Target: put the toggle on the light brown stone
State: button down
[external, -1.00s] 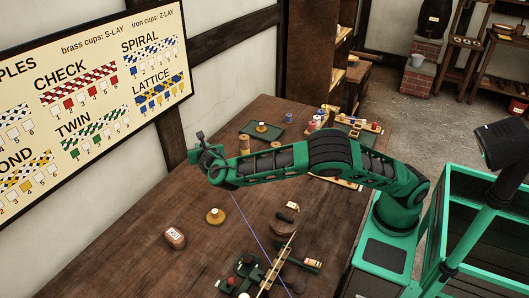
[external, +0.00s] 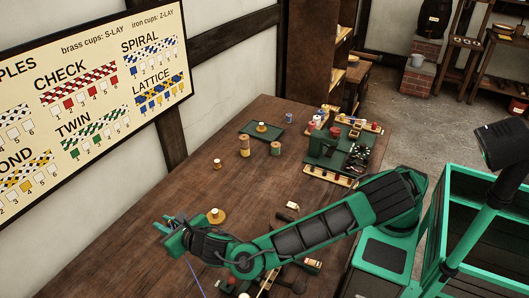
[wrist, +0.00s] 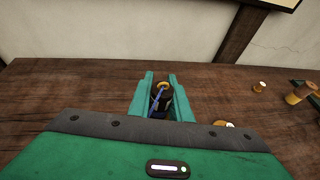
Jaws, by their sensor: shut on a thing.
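My gripper (external: 169,232) is low over the near left of the table in the external view. In the wrist view its two green fingers (wrist: 161,92) are shut on a small piece with a blue cord, which I take as the toggle (wrist: 162,86); it has a yellowish top. The blue cord (external: 197,277) runs down from my gripper to the bottom edge in the external view. The brown stone with a white label, seen earlier at this spot, is hidden behind my gripper in the external view. Whether the toggle touches it I cannot tell.
A yellow disc with a bobbin (external: 216,216) stands close right of my gripper. A small spool (external: 217,163) and brown bobbins (external: 244,148) stand farther back. A green stand (external: 330,150) is at the back right. The table (external: 120,235) is bare to the left.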

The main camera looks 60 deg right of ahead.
jog(key=w+d+f, duration=0.2)
jog(key=w, duration=0.1)
jog(key=w+d+f, duration=0.3)
jog(key=w+f, duration=0.2)
jog(key=shift+w+d, duration=0.35)
jog(key=shift+d, duration=0.05)
jog(key=shift+f, duration=1.95)
jog(key=shift+f, duration=0.1)
jog(key=c, duration=1.6)
grip_release()
jog(key=v, duration=1.2)
jog(key=shift+d, duration=0.15)
